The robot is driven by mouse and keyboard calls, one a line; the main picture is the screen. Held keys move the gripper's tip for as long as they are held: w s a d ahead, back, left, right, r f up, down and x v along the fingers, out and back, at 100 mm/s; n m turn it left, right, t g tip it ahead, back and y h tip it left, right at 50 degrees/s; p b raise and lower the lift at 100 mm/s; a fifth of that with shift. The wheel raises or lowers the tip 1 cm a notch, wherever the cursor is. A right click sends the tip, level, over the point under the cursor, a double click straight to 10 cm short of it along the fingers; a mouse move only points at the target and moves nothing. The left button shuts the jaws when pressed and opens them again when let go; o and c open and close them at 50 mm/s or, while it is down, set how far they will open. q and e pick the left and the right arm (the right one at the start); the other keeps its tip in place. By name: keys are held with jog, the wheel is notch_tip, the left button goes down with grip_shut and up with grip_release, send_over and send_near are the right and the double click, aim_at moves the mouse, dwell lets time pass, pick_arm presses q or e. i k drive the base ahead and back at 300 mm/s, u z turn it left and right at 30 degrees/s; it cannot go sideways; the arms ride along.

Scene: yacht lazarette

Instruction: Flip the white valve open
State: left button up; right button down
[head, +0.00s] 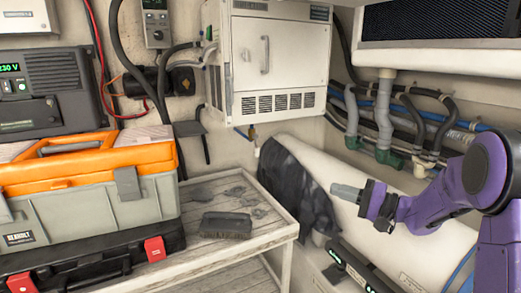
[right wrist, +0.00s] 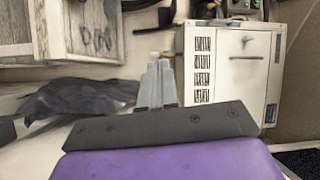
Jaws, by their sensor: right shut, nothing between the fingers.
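A small white valve piece (head: 257,151) hangs below the white cabinet, beside a brass fitting (head: 251,134) with a blue part. In the right wrist view, the small white piece (right wrist: 157,54) shows just beyond my fingertips. Its lever position is too small to tell. My right gripper (head: 336,191) reaches in from the right, fingers together and empty, pointing left. In the head view it is to the right of and below the valve, apart from it. The closed fingers also show in the right wrist view (right wrist: 157,72). My left gripper is out of view.
A white cabinet (head: 284,62) is above the valve. A dark cloth (head: 297,185) drapes over a large white cylinder (head: 350,175) below it. A slatted table (head: 278,219) holds a brush (head: 226,225) and an orange-lidded toolbox (head: 100,205). Pipes and hoses (head: 385,118) line the right wall.

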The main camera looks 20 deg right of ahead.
aim_at(255, 136)
jog(key=i, duration=0.9)
jog(key=z, duration=0.05)
